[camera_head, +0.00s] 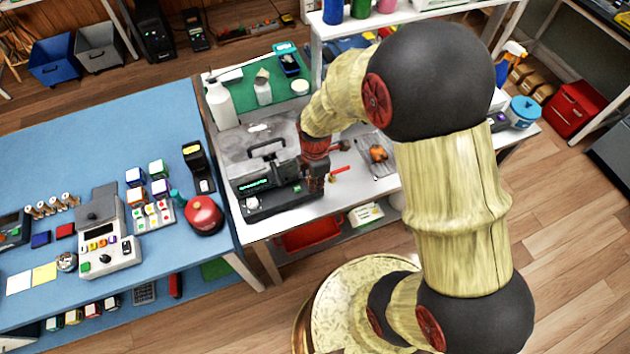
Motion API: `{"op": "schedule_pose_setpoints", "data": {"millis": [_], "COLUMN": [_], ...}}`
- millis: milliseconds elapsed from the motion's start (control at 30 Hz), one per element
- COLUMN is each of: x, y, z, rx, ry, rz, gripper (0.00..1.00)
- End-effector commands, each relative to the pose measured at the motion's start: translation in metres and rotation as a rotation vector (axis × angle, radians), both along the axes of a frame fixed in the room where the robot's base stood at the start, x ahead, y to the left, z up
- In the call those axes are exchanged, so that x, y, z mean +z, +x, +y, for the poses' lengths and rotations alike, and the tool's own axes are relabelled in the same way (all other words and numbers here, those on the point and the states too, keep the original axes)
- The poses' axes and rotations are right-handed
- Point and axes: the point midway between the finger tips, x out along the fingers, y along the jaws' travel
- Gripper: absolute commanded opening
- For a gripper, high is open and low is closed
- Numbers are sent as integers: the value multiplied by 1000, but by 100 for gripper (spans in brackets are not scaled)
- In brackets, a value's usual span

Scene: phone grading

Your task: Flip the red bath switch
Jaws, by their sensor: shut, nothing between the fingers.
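The bath (264,181) is a grey metal box with a dark handle on its lid and a lit green display on its front. It stands on the white bench left of the arm. My gripper (315,188) points down at the bath's right front corner, its fingers shut and empty. I cannot make out the red switch; the gripper and wrist cover that corner. I cannot tell whether the fingertips touch the bath.
A red-handled tool (340,170) and a tray with an orange item (378,153) lie right of the gripper. White bottles (220,105) stand on a green mat behind the bath. A blue table (70,130) with several devices and a red round pot (204,214) is at left.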

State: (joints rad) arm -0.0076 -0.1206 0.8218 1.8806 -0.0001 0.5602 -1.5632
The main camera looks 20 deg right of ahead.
Motion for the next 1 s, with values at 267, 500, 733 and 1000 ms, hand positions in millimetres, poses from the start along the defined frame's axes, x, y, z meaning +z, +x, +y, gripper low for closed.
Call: {"op": "schedule_pose_setpoints", "data": {"millis": [267,500,733,1000], "x": [0,4,7,7], "y": [0,8,14,14], "z": [0,0,0,0], "rx": [0,0,0,0], "ry": [0,0,0,0], "rz": [2,2,3,2], "gripper": [0,0,0,0]}}
